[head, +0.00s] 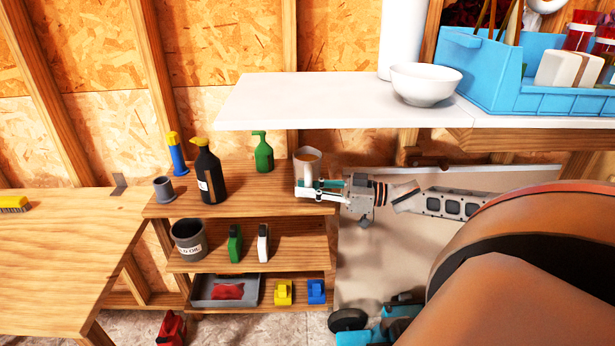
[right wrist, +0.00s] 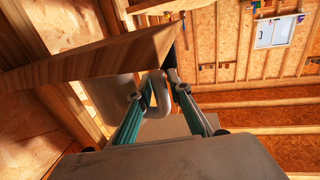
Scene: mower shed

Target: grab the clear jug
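The clear jug (head: 307,166) stands upright at the right end of the top wooden shelf. It looks grey and see-through. My right gripper (head: 312,188) reaches in from the right at the jug's side. In the right wrist view the jug's body (right wrist: 108,97) is at left, and its looped handle (right wrist: 157,97) sits between the two spread fingers of my right gripper (right wrist: 158,92). The left finger is close to the handle; I cannot tell whether it touches. A gap shows at the right finger. My left gripper is not in view.
A green spray bottle (head: 263,152), a black bottle (head: 208,172) and a grey cup (head: 164,189) share the shelf (head: 240,203). The white countertop (head: 320,102) overhangs close above the jug. A wooden table (head: 60,245) stands at left, mostly bare.

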